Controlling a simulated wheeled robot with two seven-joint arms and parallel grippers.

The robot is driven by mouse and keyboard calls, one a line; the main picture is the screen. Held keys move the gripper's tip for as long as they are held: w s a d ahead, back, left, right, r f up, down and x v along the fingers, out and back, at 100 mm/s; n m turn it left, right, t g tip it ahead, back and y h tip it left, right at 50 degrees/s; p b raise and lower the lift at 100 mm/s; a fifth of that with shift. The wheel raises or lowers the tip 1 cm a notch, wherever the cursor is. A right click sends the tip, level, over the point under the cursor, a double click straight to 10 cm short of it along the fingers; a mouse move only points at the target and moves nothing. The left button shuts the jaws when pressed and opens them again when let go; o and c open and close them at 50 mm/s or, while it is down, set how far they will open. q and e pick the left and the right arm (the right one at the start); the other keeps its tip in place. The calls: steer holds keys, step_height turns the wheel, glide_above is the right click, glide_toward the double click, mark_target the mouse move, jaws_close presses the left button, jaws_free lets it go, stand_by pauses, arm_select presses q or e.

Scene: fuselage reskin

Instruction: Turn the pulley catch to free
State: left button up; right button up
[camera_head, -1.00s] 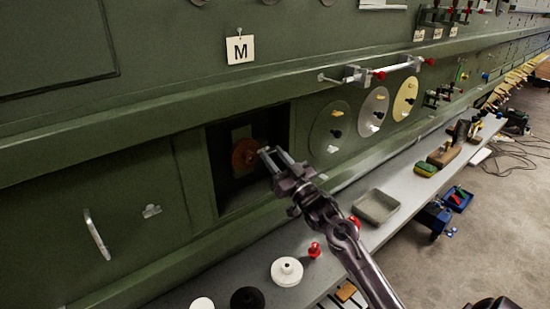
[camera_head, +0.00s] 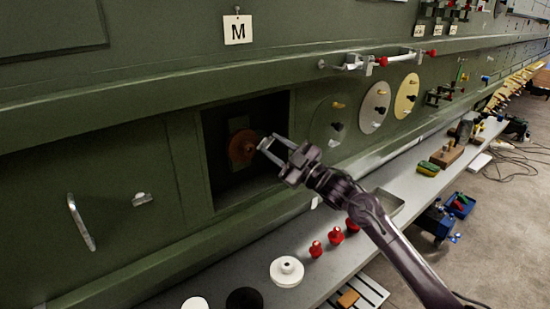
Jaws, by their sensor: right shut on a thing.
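A reddish-brown disc, the pulley (camera_head: 242,147), sits on a paler plate inside a dark square recess (camera_head: 209,165) in the green wall. My right gripper (camera_head: 272,142) reaches in from the right, with its fingertips by the pulley's right edge at the recess opening. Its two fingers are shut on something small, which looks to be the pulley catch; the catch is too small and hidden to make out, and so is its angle. My left gripper is not in view.
Three round discs with knobs, the nearest dark green (camera_head: 329,122), sit right of the recess. A grey shelf (camera_head: 330,264) below carries a white pulley (camera_head: 287,271), a black one (camera_head: 245,299) and red knobs (camera_head: 336,236). A handle (camera_head: 81,222) stands out at left.

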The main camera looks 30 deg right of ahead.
steer(key=n+g+y+b, duration=0.1)
steer(key=n+b, duration=0.1)
steer(key=n, duration=0.1)
steer(key=n+g+b, duration=0.1)
steer(key=n+b, duration=0.1)
steer(key=n, duration=0.1)
steer(key=shift+d+n+g+y, duration=0.15)
steer(key=shift+n+g+y, duration=0.15)
steer(key=shift+n+y, duration=0.1)
steer(key=n+g+b, duration=0.1)
steer(key=n+b, duration=0.1)
steer(key=n, duration=0.1)
steer(key=shift+r, duration=0.15)
steer(key=shift+r+n+g+b, duration=0.15)
steer(key=shift+n+g+b, duration=0.4)
steer(key=shift+n, duration=0.35)
steer(key=o, duration=1)
